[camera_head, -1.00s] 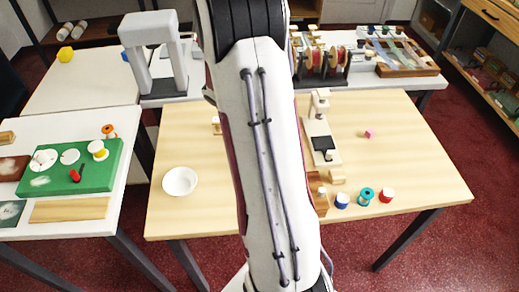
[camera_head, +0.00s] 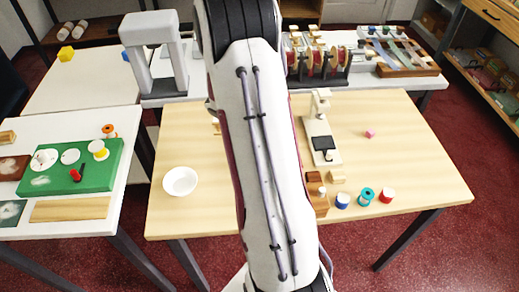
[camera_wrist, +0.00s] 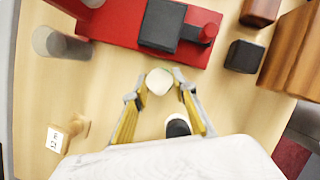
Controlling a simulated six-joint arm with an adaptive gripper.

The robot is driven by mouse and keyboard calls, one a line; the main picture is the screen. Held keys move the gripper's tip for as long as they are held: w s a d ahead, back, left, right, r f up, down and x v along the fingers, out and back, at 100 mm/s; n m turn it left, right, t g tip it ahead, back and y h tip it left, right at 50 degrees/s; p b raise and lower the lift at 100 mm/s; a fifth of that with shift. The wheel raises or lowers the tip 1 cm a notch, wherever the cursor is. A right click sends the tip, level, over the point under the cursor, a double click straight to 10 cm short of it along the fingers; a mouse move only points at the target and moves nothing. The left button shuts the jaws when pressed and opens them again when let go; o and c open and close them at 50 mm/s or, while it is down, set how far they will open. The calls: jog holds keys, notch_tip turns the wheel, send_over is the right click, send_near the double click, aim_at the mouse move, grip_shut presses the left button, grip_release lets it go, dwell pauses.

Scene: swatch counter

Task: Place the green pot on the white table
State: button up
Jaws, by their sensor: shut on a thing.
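In the wrist view my gripper (camera_wrist: 159,88) has its yellow-padded fingers closed around a small, pale cream, round-topped object (camera_wrist: 159,81). From this angle I cannot tell what it is, and it does not look green. My arm hides the gripper in the head view. I cannot make out a green pot in either view. A white table (camera_head: 70,227) stands at the left in the head view, and another white table (camera_head: 100,95) stands behind it. I cannot tell which one the task names.
On the wooden table (camera_head: 420,150) are a white bowl (camera_head: 180,181), a cream press (camera_head: 322,135) and several spools. A green board (camera_head: 95,178) fills much of the left table. In the wrist view, a red device (camera_wrist: 115,25) and dark block (camera_wrist: 244,56) lie beyond the fingers.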

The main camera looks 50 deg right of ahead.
jog(key=o, duration=1.2)
jog(key=shift+f, duration=0.1)
jog(key=shift+r, duration=0.2)
jog(key=shift+v, duration=5.95)
